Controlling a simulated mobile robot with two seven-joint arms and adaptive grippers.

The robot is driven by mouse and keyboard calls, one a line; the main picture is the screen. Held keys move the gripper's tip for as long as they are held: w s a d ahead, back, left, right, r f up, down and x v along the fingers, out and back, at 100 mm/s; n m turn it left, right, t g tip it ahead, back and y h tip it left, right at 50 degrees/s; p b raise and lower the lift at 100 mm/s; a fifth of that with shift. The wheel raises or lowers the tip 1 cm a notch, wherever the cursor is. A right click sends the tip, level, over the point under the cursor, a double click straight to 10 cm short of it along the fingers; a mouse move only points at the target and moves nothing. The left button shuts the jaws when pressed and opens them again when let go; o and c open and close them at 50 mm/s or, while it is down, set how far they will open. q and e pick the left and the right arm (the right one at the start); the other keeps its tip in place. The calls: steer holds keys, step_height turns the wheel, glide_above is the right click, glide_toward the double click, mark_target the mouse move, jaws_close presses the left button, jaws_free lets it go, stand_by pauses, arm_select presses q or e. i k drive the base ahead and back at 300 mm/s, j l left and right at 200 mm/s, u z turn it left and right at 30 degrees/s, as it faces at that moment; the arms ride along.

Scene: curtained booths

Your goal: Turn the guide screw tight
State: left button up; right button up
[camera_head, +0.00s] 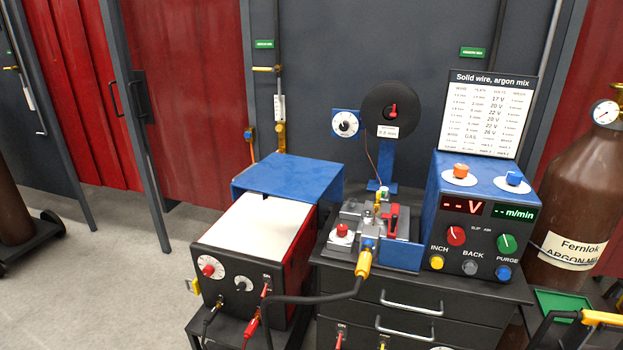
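The wire feed unit (355,217) sits on top of a dark drawer cabinet, below the wire spool (376,100). It has a red knob (342,230) on a pale disc, a red lever (393,222) and a small yellow and green fitting (382,194) where the wire comes down. A yellow cable connector (364,260) joins its front. The parts are small, and I cannot tell which one is the guide screw or how tight it is.
A blue control box (470,212) with knobs and displays stands right of the feed unit. A red and black power source (250,255) stands left, with cables running across the front. A brown argon cylinder (575,200) is at the right. Open floor (110,285) lies left.

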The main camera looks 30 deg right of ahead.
mark_target(352, 201)
steer(key=l+z, duration=0.1)
steer(key=z, duration=1.3)
